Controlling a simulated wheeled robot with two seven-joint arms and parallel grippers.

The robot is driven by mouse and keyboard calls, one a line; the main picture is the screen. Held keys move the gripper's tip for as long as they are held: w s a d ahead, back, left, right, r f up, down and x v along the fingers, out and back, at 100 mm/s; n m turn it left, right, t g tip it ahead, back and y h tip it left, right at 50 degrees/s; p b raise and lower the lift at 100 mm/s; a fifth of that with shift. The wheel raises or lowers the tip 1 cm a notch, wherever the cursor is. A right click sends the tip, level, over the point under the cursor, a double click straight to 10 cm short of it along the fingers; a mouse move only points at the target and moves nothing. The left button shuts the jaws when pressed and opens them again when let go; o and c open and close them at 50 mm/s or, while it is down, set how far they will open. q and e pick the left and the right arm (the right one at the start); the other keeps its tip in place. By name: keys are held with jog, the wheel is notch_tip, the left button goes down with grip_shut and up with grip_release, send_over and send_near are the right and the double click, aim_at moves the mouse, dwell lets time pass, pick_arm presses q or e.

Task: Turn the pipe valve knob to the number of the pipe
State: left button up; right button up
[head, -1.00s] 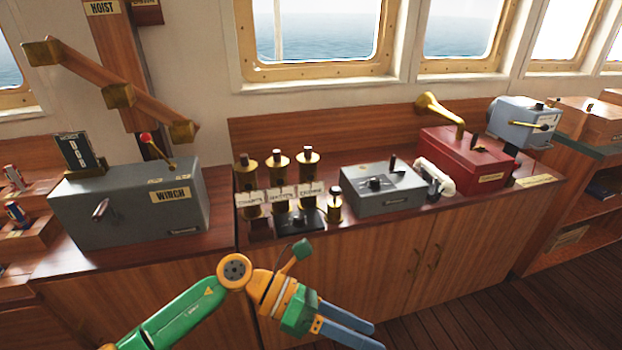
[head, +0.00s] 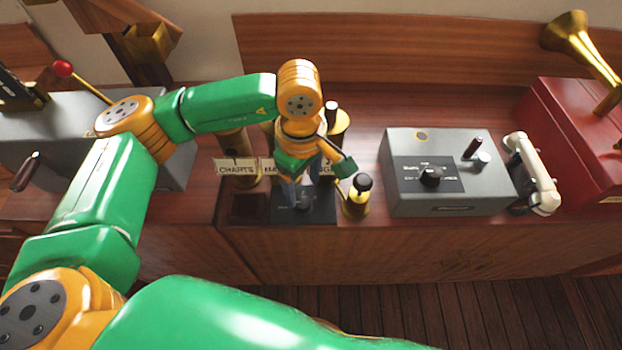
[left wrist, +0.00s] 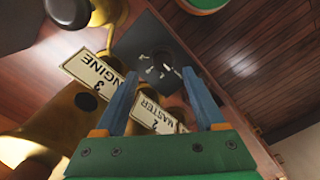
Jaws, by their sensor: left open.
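The black dial plate (head: 322,210) lies on the wooden counter in front of the brass voice pipes, with its knob (head: 304,203) partly hidden behind my left gripper (head: 297,190). The left wrist view shows the plate (left wrist: 142,42) with small white marks, too small to read surely, and the dark knob (left wrist: 167,68) near the fingertips. My left gripper (left wrist: 159,76) is open, pointing down over the plate, its fingers apart around the knob's place; contact cannot be told. Tags read CHARTS (head: 236,168), MASTER 2 (left wrist: 160,115) and ENGINE 3 (left wrist: 92,76). My right gripper is out of view.
A short brass whistle-like piece with a black top (head: 357,197) stands close right of the plate. A grey box with a dial (head: 440,200), a white handset (head: 531,172) and a red box (head: 575,130) stand further right. The grey winch box (head: 60,150) is at left.

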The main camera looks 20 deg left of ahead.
aim_at(303, 202)
pick_arm(q)
jog(key=f, duration=0.4)
jog(key=shift+s+a+f+p, duration=0.1)
jog(key=shift+s+f+p, duration=0.1)
jog(key=shift+s+p, duration=0.2)
jog(key=shift+w+f, duration=0.2)
jog(key=shift+f, duration=0.25)
grip_shut()
jog(key=shift+f+b, duration=0.1)
jog(key=shift+b, duration=0.5)
jog(key=m+b, duration=0.5)
jog(key=b, duration=0.2)
jog(key=shift+f+m, duration=0.15)
jog(key=shift+m, duration=0.15)
jog(key=shift+s+r+m+b, duration=0.1)
jog(key=shift+r+m+b, duration=0.05)
jog(key=shift+m+b, duration=0.6)
jog(key=shift+r+m+b, duration=0.1)
jog(key=shift+m+b, duration=0.5)
jog(key=shift+m, duration=0.25)
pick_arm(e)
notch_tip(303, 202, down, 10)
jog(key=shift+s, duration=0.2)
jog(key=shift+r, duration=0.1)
